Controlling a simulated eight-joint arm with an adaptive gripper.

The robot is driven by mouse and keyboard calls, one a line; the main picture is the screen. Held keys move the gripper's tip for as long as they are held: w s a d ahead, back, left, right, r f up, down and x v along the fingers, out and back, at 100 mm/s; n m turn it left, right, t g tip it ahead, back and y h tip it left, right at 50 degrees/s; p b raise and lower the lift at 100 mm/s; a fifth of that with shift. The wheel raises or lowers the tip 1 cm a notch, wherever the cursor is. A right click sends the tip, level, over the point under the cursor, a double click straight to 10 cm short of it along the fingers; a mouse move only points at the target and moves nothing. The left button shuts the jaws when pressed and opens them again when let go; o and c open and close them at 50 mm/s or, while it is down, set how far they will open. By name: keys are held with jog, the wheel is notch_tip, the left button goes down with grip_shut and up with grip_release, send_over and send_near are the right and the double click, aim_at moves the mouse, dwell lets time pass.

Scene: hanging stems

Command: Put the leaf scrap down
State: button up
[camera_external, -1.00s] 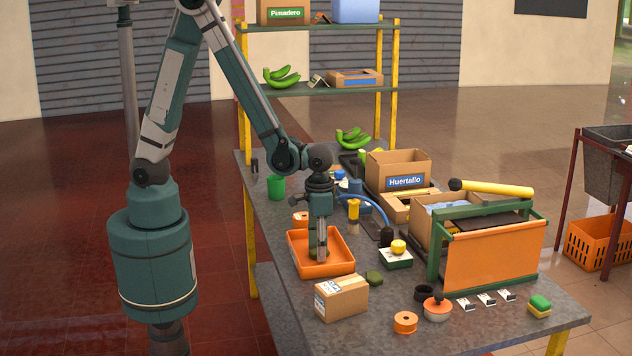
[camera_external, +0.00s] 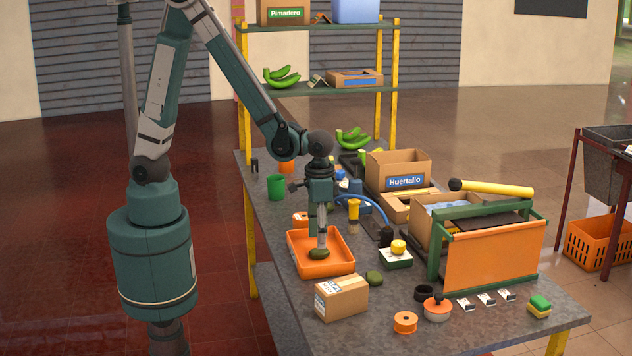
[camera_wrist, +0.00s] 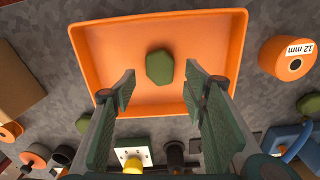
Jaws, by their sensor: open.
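A green leaf scrap (camera_external: 318,253) lies flat in the orange tray (camera_external: 343,263). In the wrist view the same leaf scrap (camera_wrist: 160,66) rests on the floor of the orange tray (camera_wrist: 105,62), apart from its walls. My gripper (camera_external: 321,243) points down just over the scrap. In the wrist view my gripper (camera_wrist: 159,90) is open, with a finger on either side of the scrap and clear gaps between. Nothing is between the fingers. A second green scrap (camera_external: 374,277) lies on the table outside the tray.
A cardboard box (camera_external: 341,297) stands close in front of the tray. A yellow-topped item (camera_external: 398,250) and a green frame with an orange panel (camera_external: 495,255) stand to the right. A green cup (camera_external: 276,187) stands behind. An orange roll marked 12 mm (camera_wrist: 288,57) is beside the tray.

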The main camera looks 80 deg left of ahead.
notch_tip(320, 180, up, 8)
jog(key=shift+p, duration=0.4)
jog(key=shift+f, duration=0.1)
dwell(0.5)
jog(key=shift+a, duration=0.1)
jog(key=s+a+r+t, duration=0.3)
jog(key=s+a+r, duration=0.2)
jog(key=a+r, duration=0.3)
jog(key=s+a+r+n+t, duration=0.1)
jog(key=s+a+r+t, duration=0.3)
jog(key=a+r, duration=0.5)
jog(key=s+a, duration=0.1)
jog(key=a, duration=0.5)
jog(key=shift+s+a+r+n, duration=0.15)
jog(key=shift+a+n, duration=0.15)
jog(key=shift+a, duration=0.1)
